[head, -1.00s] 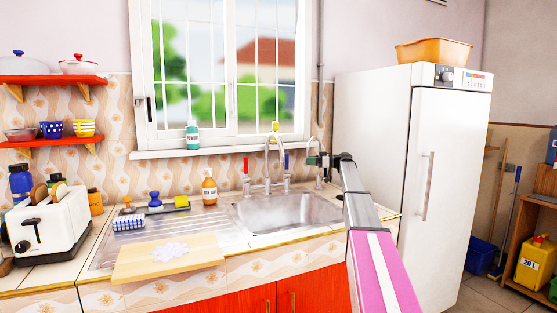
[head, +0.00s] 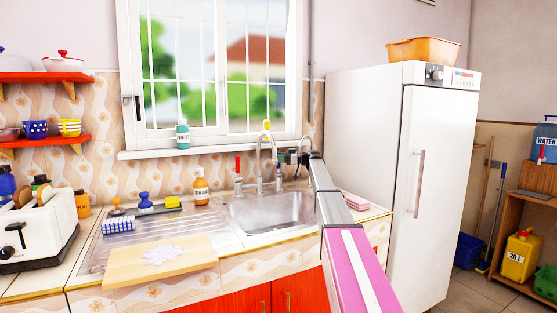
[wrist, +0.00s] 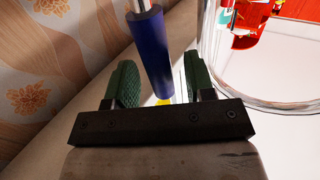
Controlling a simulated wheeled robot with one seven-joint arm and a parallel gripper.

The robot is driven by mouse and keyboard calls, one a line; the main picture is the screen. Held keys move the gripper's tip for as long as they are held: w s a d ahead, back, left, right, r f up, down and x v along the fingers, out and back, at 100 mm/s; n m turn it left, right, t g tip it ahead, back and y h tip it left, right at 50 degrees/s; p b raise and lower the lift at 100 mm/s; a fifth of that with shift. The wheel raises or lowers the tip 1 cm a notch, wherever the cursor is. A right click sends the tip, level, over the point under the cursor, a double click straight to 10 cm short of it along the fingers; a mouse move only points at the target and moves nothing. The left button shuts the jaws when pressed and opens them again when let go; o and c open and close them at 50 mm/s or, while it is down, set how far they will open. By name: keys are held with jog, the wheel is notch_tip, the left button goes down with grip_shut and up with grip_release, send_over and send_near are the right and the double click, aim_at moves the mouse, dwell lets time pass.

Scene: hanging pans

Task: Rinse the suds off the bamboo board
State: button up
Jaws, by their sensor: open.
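The bamboo board (head: 130,268) lies on the left drainer, overhanging the counter's front edge. A patch of white suds (head: 163,254) sits on its top. The sink (head: 270,212) is to its right, with a curved metal spout (head: 266,142) over it. The tap has a red handle (head: 238,165) on the left and a blue handle (wrist: 156,55) on the right. My gripper (head: 291,158) is at the blue handle. In the wrist view, its green fingers (wrist: 161,86) are apart on either side of the handle; I cannot tell whether they touch it.
A soap bottle (head: 201,187), a blue-handled brush (head: 145,201), a yellow sponge (head: 173,203) and a checked cloth roll (head: 118,226) stand behind the board. A toaster (head: 38,232) is at left. A pink box (head: 356,201) sits right of the sink, near the fridge (head: 430,190).

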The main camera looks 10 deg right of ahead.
jog(key=shift+w+a, duration=0.1)
jog(key=shift+a, duration=0.3)
grip_shut()
jog(key=shift+s+d+f+n+y, duration=0.1)
jog(key=shift+s+d+n+y, duration=0.15)
jog(key=shift+s+n+y, duration=0.35)
jog(key=shift+s+d+f+n+y, duration=0.1)
jog(key=shift+s+d+n+y, duration=0.15)
jog(key=shift+s+n, duration=0.5)
jog(key=shift+w+a, duration=0.1)
jog(key=shift+w, duration=0.05)
grip_release()
jog(key=v, duration=1.1)
